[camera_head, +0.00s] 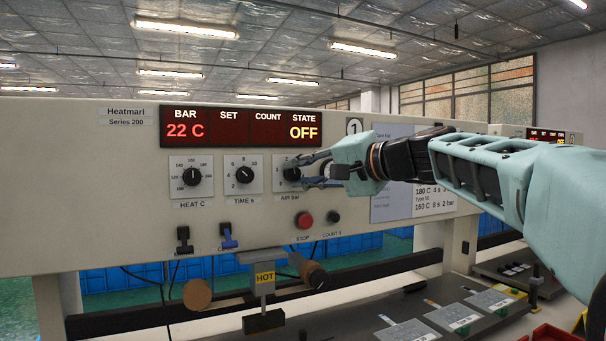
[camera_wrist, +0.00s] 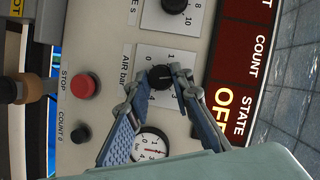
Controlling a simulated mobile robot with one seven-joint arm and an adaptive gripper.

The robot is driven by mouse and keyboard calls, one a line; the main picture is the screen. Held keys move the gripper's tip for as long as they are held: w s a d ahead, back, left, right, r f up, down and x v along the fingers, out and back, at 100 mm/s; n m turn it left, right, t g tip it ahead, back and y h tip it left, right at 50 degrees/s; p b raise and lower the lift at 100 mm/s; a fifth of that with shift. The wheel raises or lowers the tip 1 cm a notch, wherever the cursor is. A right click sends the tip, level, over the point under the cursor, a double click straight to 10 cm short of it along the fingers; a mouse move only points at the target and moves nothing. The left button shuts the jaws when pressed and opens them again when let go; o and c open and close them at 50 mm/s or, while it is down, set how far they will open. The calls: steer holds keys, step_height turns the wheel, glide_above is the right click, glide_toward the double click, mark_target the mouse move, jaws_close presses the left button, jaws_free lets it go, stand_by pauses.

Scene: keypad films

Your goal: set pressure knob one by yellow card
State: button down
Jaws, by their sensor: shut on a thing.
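The AIR bar knob (camera_head: 291,173) is a black dial on a white scale plate, on the panel of the station marked 1. In the wrist view the same knob (camera_wrist: 160,77) sits between the fingertips of my gripper (camera_wrist: 157,82), which is shut on it. In the head view my gripper (camera_head: 298,171) reaches in from the right and partly covers the knob and its scale. The knob's exact setting is hard to read. A round gauge (camera_wrist: 151,147) with a red needle lies beneath the fingers. I cannot make out a yellow card.
The display (camera_head: 240,128) reads 22 C and OFF. The HEAT knob (camera_head: 191,177) and TIME knob (camera_head: 244,174) are to the left. A red STOP button (camera_head: 304,220) and COUNT button (camera_head: 333,216) are below. My arm partly hides a pale printed sheet (camera_head: 390,205).

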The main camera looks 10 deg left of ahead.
steer(key=c, duration=1.7)
jaws_free()
steer(key=v, duration=1.2)
